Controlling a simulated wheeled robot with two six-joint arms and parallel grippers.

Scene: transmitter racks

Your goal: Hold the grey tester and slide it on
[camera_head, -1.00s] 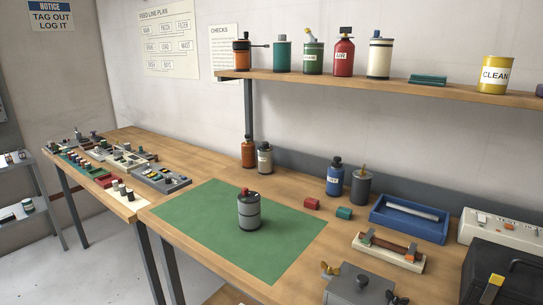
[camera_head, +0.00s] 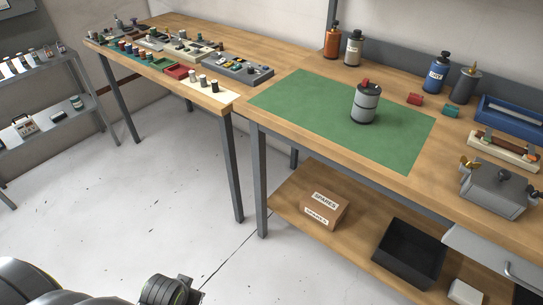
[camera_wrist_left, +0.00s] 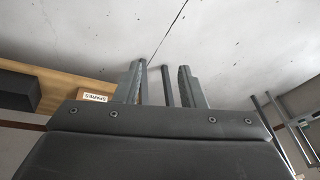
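No object in view carries a readable tester label. A grey cylinder (camera_head: 366,104) with a dark top and a red knob stands upright on the green mat (camera_head: 300,95) in the head view. A squat grey box (camera_head: 493,190) with a brass wing nut and dark knobs is at the bench's right front. My left gripper (camera_wrist_left: 160,85) shows in the left wrist view with its two fingers apart and nothing held between them; a grey post shows behind the gap. It is away from the bench objects. Parts of my arm are at the bottom left of the head view. My right gripper is out of view.
A cardboard SPARES box (camera_head: 324,208) and a black bin (camera_head: 408,252) stand on the lower shelf. A side table (camera_head: 160,67) holds several small parts. The floor (camera_head: 150,205) is clear.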

